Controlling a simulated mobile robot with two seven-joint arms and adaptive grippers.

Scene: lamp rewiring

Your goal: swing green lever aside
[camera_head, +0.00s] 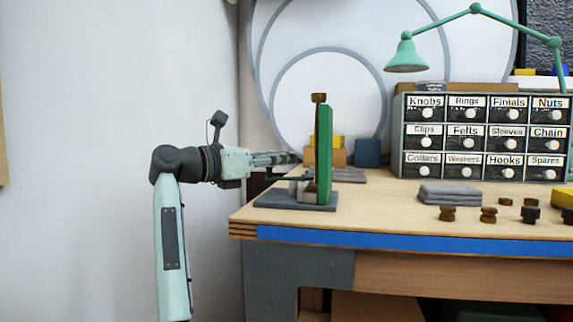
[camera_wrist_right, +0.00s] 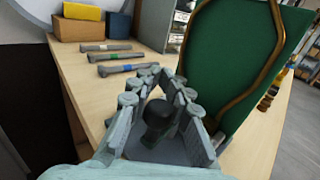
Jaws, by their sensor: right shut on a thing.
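An upright green panel (camera_head: 325,155) with a brass-coloured strip along it stands on a dark base plate (camera_head: 322,207) at the table's left end. In the right wrist view the green panel (camera_wrist_right: 232,50) fills the upper right, with a curved brass tube (camera_wrist_right: 268,70) on its face. My right gripper (camera_head: 290,158) is left of the panel, apart from its face. In the wrist view its fingers (camera_wrist_right: 168,80) close around a black rounded knob (camera_wrist_right: 158,115). A thin dark rod (camera_head: 290,178) runs toward the panel. No separate green lever can be made out. My left gripper is not in view.
Grey tools (camera_wrist_right: 115,56) lie on the table beside the gripper, near a brown block (camera_wrist_right: 85,28) with a yellow block on top. Right of the panel are a folded grey cloth (camera_head: 450,195), small knobs (camera_head: 447,214), labelled drawers (camera_head: 482,136) and a green lamp (camera_head: 406,55).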

